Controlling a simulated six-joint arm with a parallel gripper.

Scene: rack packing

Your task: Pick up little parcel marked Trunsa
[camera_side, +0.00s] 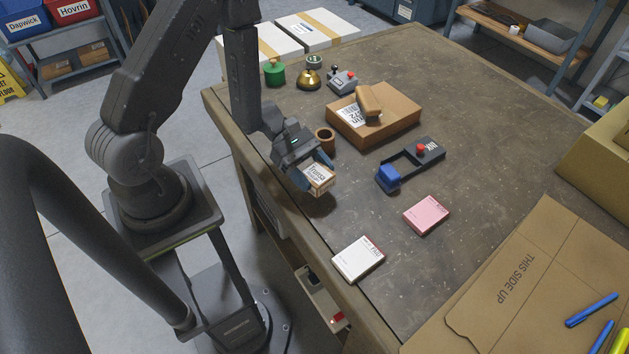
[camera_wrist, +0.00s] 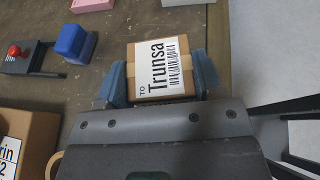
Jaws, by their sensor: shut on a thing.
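The little parcel marked Trunsa (camera_side: 319,177) is a small brown box with a white label. My gripper (camera_side: 312,176) is shut on it, with one blue finger on each side. In the side view the parcel is near the table's left edge, with a dark shadow under it, and it looks held a little above the tabletop. In the wrist view the parcel (camera_wrist: 157,68) sits between my fingers (camera_wrist: 160,80), with its "TO Trunsa" label and barcode facing the camera. Its underside is hidden.
A larger labelled box (camera_side: 395,115) is behind. White (camera_side: 358,259) and pink (camera_side: 427,215) pads lie in front. Bare table lies between them.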

